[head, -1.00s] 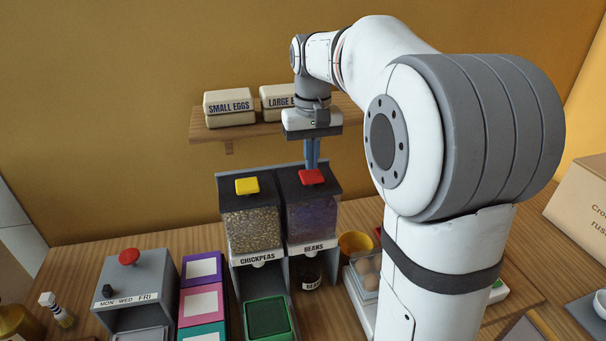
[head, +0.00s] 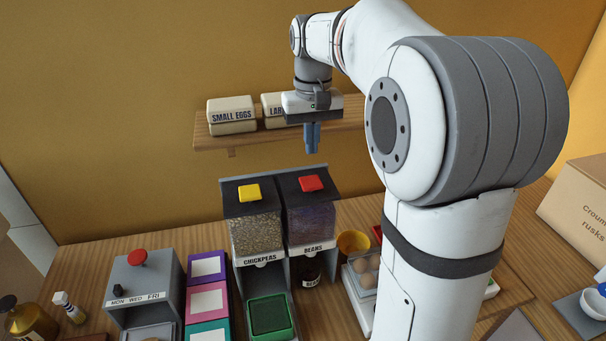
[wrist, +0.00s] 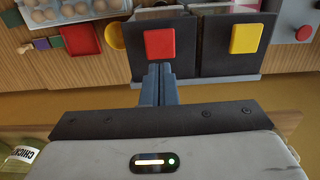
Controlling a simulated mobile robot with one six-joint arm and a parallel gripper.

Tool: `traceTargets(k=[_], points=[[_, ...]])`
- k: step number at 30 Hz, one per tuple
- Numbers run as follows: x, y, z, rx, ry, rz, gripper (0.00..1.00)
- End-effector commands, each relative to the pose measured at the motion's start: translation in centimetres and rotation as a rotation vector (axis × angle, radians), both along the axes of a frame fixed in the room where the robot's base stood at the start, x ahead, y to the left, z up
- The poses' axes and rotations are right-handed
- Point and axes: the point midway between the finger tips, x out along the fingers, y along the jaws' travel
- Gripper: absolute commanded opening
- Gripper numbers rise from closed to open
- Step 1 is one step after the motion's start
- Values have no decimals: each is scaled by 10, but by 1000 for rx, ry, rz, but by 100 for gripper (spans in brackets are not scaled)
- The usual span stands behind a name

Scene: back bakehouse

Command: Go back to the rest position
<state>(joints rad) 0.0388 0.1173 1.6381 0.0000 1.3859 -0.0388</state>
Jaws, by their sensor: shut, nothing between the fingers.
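My gripper (head: 312,138) points straight down in the head view, with its blue fingers together and empty. It hangs in the air above and behind the beans dispenser (head: 312,220), clear of that dispenser's red button (head: 311,183). In the wrist view the closed fingers (wrist: 158,85) show just below the red button (wrist: 160,44) in the picture. The yellow button (wrist: 246,39) of the chickpeas dispenser (head: 255,235) is to its right there.
A wall shelf (head: 270,137) with egg cartons (head: 232,115) is behind my gripper. On the bench stand a grey box with a red button (head: 138,258), colored boxes (head: 207,267), a green tray (head: 269,316), a yellow bowl (head: 353,243) and eggs (head: 366,271).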

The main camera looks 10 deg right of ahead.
Motion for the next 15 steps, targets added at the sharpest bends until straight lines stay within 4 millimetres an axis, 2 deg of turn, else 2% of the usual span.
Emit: traceTargets(k=[11,15], points=[[-2,0,-2,0,-2,0,0],[-21,2,-7,-1,-28,1,0]])
